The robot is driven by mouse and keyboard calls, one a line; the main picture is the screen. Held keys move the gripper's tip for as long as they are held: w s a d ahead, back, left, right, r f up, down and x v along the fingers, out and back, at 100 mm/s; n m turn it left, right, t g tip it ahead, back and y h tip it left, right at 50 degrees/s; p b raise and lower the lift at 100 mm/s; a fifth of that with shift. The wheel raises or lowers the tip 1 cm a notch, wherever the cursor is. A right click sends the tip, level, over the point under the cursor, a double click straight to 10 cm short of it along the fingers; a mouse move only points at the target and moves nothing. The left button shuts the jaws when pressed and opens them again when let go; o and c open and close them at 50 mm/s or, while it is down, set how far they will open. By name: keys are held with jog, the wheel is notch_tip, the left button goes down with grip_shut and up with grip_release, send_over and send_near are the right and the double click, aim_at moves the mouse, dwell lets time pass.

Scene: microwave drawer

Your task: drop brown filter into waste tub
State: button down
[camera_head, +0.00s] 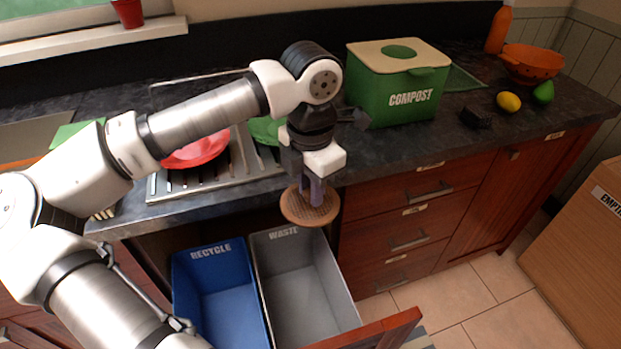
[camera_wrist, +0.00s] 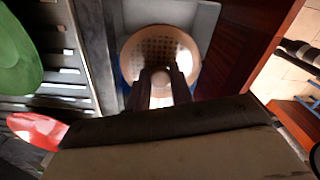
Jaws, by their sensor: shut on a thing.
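The brown filter (camera_head: 308,207) is a round, tan, perforated disc-like piece with a small knob between my fingers. My gripper (camera_head: 316,190) points down and is shut on it. The wrist view shows the filter (camera_wrist: 160,55) between and beyond the fingertips (camera_wrist: 162,80). The waste tub (camera_head: 306,290) is grey, labelled WASTE, and sits in a pulled-out drawer. In the head view the filter is above the tub's back end, near the counter edge; in the wrist view part of the grey tub (camera_wrist: 205,18) shows behind it.
The blue recycle tub (camera_head: 220,300) sits left of the waste tub. The wooden drawer front (camera_head: 375,332) is at the near side. The counter holds a dish rack (camera_head: 215,183) with a red plate (camera_head: 197,150), and a green compost box (camera_head: 395,95).

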jog(key=shift+f, duration=0.75)
jog(key=c, duration=1.2)
grip_release()
jog(key=shift+o, duration=0.2)
notch_tip(320, 180, up, 14)
jog(key=b, duration=0.2)
jog(key=shift+s+f, duration=0.1)
jog(key=shift+f, duration=0.05)
